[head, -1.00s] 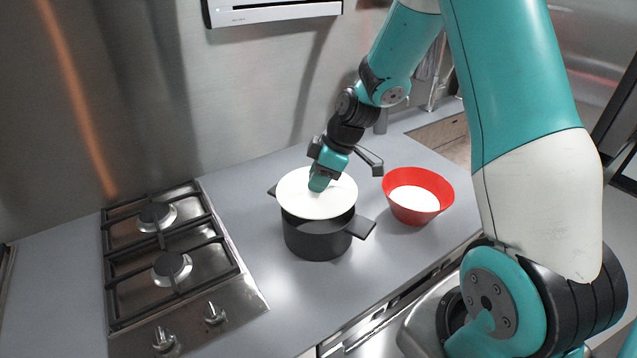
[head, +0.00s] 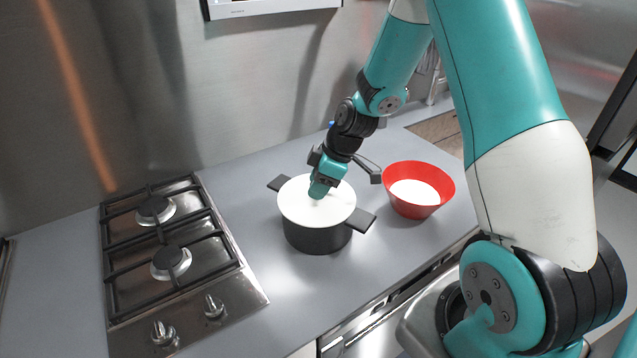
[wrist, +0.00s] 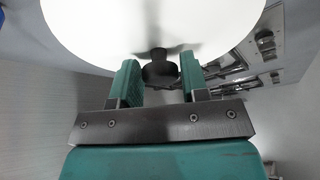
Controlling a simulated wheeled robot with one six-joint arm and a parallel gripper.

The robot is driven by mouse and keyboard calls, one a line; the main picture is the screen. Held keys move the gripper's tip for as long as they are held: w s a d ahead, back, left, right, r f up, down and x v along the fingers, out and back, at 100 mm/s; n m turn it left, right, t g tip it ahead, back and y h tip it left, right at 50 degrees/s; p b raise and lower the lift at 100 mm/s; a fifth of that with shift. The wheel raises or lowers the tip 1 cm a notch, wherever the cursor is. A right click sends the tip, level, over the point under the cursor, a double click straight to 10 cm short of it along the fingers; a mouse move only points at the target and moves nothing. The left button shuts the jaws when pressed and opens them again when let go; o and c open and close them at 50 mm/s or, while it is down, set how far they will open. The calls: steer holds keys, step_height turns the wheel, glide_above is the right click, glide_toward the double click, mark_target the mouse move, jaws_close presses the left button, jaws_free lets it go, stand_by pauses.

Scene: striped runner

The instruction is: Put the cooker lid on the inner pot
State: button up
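The cooker lid (head: 298,209) is a white disc with a small dark knob (wrist: 160,72), seen in the wrist view. The inner pot (head: 316,239) is dark grey with two side handles and stands on the counter. The lid lies level over the pot's mouth and hides its inside; it looks down on the rim, though a small gap cannot be ruled out. My gripper (head: 318,190) is above the lid, pointing down.
A red bowl (head: 432,206) with white contents stands close to the pot's right. A gas hob (head: 232,284) with black grates is at the left. The grey counter (head: 262,250) between hob and pot is clear. A metal wall (head: 150,90) rises behind.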

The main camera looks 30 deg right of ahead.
steer(key=shift+o, duration=1.3)
steer(key=shift+r, duration=0.25)
steer(key=b+v, duration=0.1)
steer(key=v, duration=1.1)
steer(key=s+a+r+m+g, duration=0.1)
steer(key=s+a+r, duration=0.15)
steer(key=a, duration=0.35)
steer(key=s+a+r, duration=0.2)
steer(key=s+a, duration=0.1)
steer(key=a, duration=0.3)
steer(key=s+a+r+m+g, duration=0.1)
steer(key=s+a, duration=0.3)
steer(key=s, duration=0.4)
steer(key=s+a+r+m, duration=0.1)
steer(key=s+a, duration=0.4)
steer(key=s, duration=0.3)
steer(key=shift+s+a+r+m+g, duration=0.25)
steer(key=shift+r+m+g, duration=0.05)
steer(key=shift+m+g, duration=0.1)
